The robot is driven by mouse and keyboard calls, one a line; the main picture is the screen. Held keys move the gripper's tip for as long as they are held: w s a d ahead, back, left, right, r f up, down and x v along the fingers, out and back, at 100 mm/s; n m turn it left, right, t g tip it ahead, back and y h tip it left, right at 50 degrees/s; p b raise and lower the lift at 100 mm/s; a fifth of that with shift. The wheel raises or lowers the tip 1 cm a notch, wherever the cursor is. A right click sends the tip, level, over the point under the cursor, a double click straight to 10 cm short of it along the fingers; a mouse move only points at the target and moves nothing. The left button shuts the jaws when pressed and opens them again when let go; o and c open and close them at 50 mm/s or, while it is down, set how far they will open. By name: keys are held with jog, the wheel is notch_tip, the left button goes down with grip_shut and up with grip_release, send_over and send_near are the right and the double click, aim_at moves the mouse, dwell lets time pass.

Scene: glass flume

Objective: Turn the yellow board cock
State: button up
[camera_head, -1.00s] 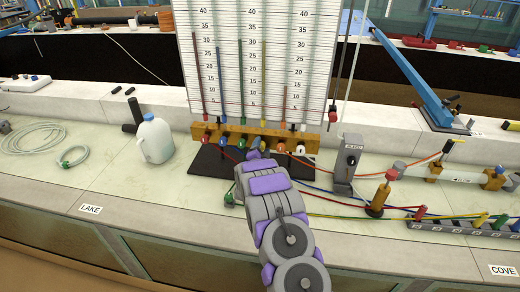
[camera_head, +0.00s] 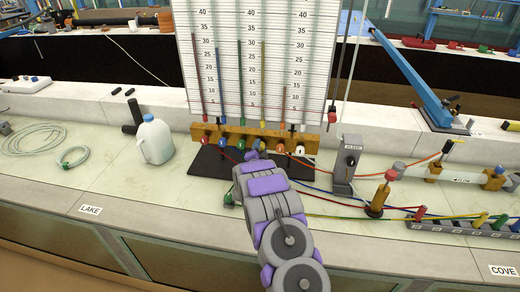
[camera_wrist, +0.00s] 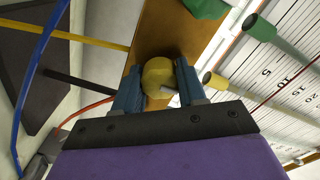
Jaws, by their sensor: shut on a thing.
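The yellow board cock (camera_wrist: 158,76) is a round yellow knob on the wooden bar of the gauge board. In the wrist view it sits between the two blue fingers of my gripper (camera_wrist: 160,88), which are shut on it. Part of a small grey piece shows at the knob's lower right. In the head view my gripper (camera_head: 257,152) reaches the wooden bar (camera_head: 310,138) from the front, and my arm hides the yellow cock there.
Neighbouring cocks sit along the bar, among them a green one (camera_wrist: 205,8) beside my gripper and a white one (camera_head: 299,150). The scale board (camera_head: 290,60) with coloured tubes stands behind. A white jug (camera_head: 155,140) stands left; a grey box (camera_head: 347,162) stands right. Hoses cross nearby.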

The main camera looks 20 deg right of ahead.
jog(key=shift+n+p, duration=0.3)
jog(key=shift+p, duration=0.05)
jog(key=n+p, duration=0.3)
jog(key=shift+n, duration=0.4)
jog(key=n+p, duration=0.1)
jog(key=n, duration=0.1)
jog(key=shift+s+f+n+p, duration=0.1)
jog(key=shift+f+n+p, duration=0.05)
jog(key=shift+n+p, duration=0.2)
jog(key=n+p, duration=0.1)
jog(key=n, duration=0.1)
jog(key=shift+n+p, duration=0.35)
jog(key=n+p, duration=0.2)
jog(key=n, duration=0.1)
jog(key=shift+n, duration=0.3)
jog(key=shift+n+p, duration=0.6)
jog(key=shift+n, duration=0.6)
jog(key=shift+f+n+p, duration=0.1)
jog(key=shift+n+p, duration=0.35)
jog(key=shift+n, duration=0.65)
